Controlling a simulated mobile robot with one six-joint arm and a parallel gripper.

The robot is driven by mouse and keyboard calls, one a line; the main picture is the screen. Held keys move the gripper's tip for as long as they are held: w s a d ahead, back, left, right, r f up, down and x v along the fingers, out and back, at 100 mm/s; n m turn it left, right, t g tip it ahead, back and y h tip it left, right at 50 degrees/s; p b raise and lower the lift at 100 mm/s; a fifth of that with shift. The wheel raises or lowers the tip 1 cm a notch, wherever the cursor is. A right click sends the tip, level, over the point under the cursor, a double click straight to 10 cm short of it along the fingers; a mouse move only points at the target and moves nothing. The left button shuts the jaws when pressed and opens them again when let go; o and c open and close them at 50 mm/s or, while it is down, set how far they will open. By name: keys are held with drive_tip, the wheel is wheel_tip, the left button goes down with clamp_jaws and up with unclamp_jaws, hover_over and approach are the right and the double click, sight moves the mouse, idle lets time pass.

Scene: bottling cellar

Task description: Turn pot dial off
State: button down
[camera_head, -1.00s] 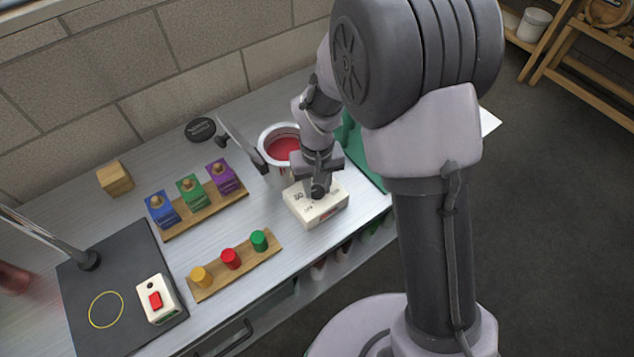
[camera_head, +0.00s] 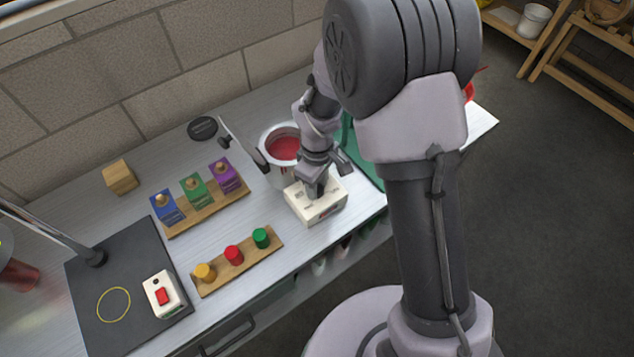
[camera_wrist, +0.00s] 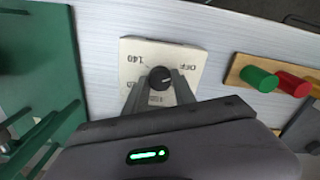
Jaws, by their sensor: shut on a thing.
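The white dial box (camera_head: 315,205) stands on the bench in front of the pot; it also shows in the wrist view (camera_wrist: 190,56). Its round black dial (camera_wrist: 160,78) sits between the fingertips of my gripper (camera_wrist: 160,84), which is shut on it. The box face carries "OFF" at one corner, "140" at another, and other marks partly hidden by my fingers. In the head view my gripper (camera_head: 316,188) covers the dial. The pot (camera_head: 280,146) is a pale, round vessel with red contents and a long dark handle.
A rack of red, green and yellow pegs (camera_head: 236,262) and a rack of coloured blocks (camera_head: 205,212) stand to the left. A black mat (camera_head: 120,295) holds a red-switch box (camera_head: 163,294). A green board (camera_wrist: 40,70) lies close beside the dial box.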

drive_tip(key=shift+n, duration=0.3)
drive_tip(key=c, duration=1)
unclamp_jaws()
drive_tip(key=shift+c, duration=0.2)
wheel_tip(320, 180, up, 18)
drive_tip(key=p, duration=0.4)
drive_tip(key=shift+f+p, duration=0.25)
drive_tip(key=shift+p, duration=0.15)
